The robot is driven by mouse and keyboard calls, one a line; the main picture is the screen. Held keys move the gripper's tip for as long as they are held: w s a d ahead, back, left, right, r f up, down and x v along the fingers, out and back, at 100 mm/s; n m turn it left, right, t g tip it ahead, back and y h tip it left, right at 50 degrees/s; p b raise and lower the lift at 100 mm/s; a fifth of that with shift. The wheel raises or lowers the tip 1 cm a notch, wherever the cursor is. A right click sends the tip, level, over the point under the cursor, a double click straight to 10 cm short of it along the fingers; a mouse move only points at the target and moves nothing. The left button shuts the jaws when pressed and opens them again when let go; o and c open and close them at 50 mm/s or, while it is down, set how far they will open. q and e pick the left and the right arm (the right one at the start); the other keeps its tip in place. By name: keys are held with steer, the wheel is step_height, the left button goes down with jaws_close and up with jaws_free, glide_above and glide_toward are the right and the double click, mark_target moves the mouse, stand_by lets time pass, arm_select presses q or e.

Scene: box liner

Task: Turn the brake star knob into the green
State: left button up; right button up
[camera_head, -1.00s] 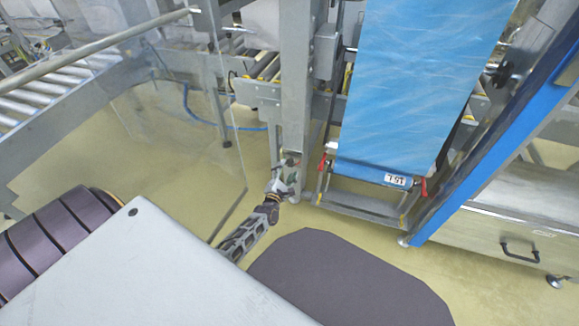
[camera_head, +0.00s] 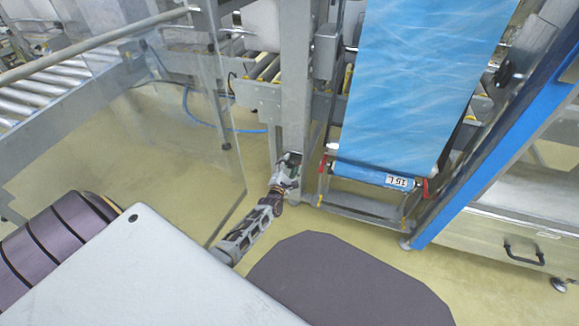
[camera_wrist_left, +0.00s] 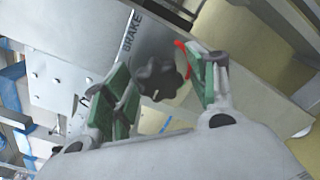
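The brake star knob (camera_wrist_left: 158,78) is black and lobed, on a grey metal plate marked BRAKE (camera_wrist_left: 131,32) in the left wrist view. A red arc mark (camera_wrist_left: 184,58) shows beside the knob; I see no green mark on the plate. My left gripper (camera_wrist_left: 163,88) is open, its green-padded fingers on either side of the knob with gaps visible; whether either finger touches it I cannot tell. In the head view the left gripper (camera_head: 287,168) is at the foot of the grey post (camera_head: 296,90), and the knob is hidden there. My right gripper is not in view.
A blue film roll (camera_head: 375,175) hangs right of the post, with red levers (camera_head: 424,190) at its ends. A clear panel (camera_head: 190,130) stands left of my arm. A dark mat (camera_head: 345,285) lies on open floor.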

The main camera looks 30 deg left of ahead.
arm_select(q)
steer(key=c, duration=0.8)
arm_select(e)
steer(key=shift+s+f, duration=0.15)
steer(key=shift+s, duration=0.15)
